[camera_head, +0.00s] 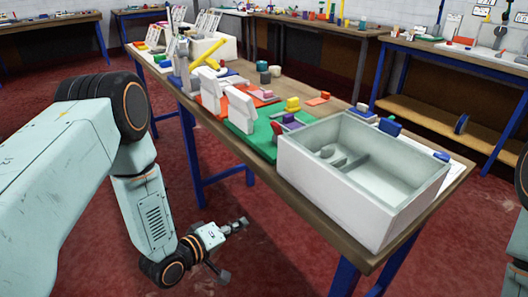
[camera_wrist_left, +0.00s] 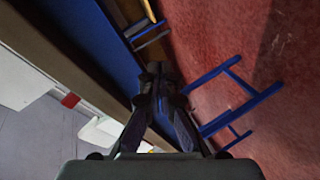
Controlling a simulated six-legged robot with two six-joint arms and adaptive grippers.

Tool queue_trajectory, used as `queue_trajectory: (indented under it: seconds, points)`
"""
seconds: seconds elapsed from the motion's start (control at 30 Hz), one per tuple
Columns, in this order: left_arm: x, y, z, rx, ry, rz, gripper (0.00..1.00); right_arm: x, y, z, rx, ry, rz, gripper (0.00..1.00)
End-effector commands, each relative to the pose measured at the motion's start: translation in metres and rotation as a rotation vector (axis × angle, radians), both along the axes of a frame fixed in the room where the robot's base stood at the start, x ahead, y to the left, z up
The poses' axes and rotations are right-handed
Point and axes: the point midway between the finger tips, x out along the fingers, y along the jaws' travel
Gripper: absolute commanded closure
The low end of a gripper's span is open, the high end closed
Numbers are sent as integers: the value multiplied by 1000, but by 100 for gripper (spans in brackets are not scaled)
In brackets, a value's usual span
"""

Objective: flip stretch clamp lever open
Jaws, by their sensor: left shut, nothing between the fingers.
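A yellow bar-like lever (camera_head: 209,54) slants up beside a grey upright clamp-like fixture (camera_head: 183,62) at the far left part of the workbench; I cannot tell for sure that this is the stretch clamp lever or what state it is in. My left gripper (camera_head: 240,223) is low over the red floor, left of the bench and well apart from the fixture. In the left wrist view, its dark fingers (camera_wrist_left: 158,75) come together with nothing between them. My right gripper is out of view.
The wooden workbench (camera_head: 330,105) on blue legs carries a grey-white open box (camera_head: 345,195), a green mat (camera_head: 244,133) and white upright blocks (camera_head: 212,93). In the left wrist view a blue frame (camera_wrist_left: 235,90) stands over the red floor. Other benches line the walls.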

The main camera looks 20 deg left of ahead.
Motion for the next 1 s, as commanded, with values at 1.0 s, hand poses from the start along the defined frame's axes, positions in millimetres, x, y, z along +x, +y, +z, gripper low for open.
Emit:
queue_trajectory:
  seconds: [1.0]
  points:
    - [62, 46, 125, -770, -430, -272, 100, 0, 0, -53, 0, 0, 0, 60]
